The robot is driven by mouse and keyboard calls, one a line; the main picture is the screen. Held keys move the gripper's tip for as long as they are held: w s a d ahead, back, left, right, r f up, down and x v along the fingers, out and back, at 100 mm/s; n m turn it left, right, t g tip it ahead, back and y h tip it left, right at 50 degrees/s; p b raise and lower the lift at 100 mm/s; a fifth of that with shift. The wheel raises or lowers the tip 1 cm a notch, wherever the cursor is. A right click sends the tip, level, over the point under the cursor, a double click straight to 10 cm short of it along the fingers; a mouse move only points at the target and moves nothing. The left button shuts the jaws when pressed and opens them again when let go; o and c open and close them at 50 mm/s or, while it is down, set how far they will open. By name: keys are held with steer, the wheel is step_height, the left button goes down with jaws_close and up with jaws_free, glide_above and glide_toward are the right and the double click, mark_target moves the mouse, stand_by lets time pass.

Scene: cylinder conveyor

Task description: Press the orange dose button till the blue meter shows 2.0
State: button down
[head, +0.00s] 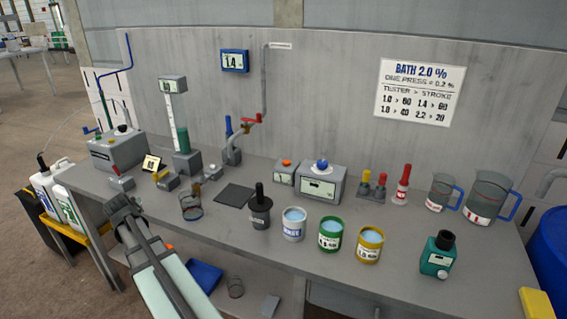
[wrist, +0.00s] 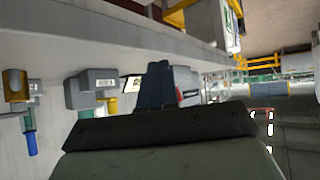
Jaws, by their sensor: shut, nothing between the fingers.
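The orange dose button (head: 286,162) sits on top of a small grey box (head: 284,175) near the middle of the bench. The blue meter (head: 235,61) hangs on the back wall and appears to read 1.4. My gripper (head: 122,204) is at the bench's left front, well left of the orange button and not touching it. In the wrist view my gripper's fingers (wrist: 160,85) are together with nothing between them. The orange button cannot be made out in the wrist view.
A wall sign (head: 420,91) reads "BATH 2.0 %, one press = 0.2 %". A box with a blue button (head: 321,164) stands right of the dose box. A glass beaker (head: 191,206), dark canister (head: 260,209) and several tins stand in front. A dark flat pad (head: 235,194) lies left of the dose box.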

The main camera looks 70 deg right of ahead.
steer(key=s+d+r+m+h, duration=0.1)
steer(key=s+d+r+m, duration=0.1)
steer(key=s+d+r, duration=0.45)
steer(key=s+d+r+m, duration=0.3)
steer(key=d+r, duration=0.4)
steer(key=d, duration=0.3)
steer(key=s+d+r+m, duration=0.2)
steer(key=s+d+r, duration=0.3)
steer(key=s, duration=0.3)
steer(key=s+d+r+m+g, duration=0.1)
steer(key=s+d+r, duration=0.45)
steer(key=s, duration=0.25)
steer(key=s+d+r+m, duration=0.2)
steer(key=s+d+r, duration=0.3)
steer(key=s, duration=0.2)
steer(key=n+t+y, duration=0.1)
steer(key=n+y, duration=0.2)
steer(key=y, duration=0.1)
glide_above(289, 162)
step_height(289, 162, down, 12)
steer(key=shift+a+f, duration=0.15)
steer(key=shift+f, duration=0.05)
steer(key=shift+f, duration=4.25)
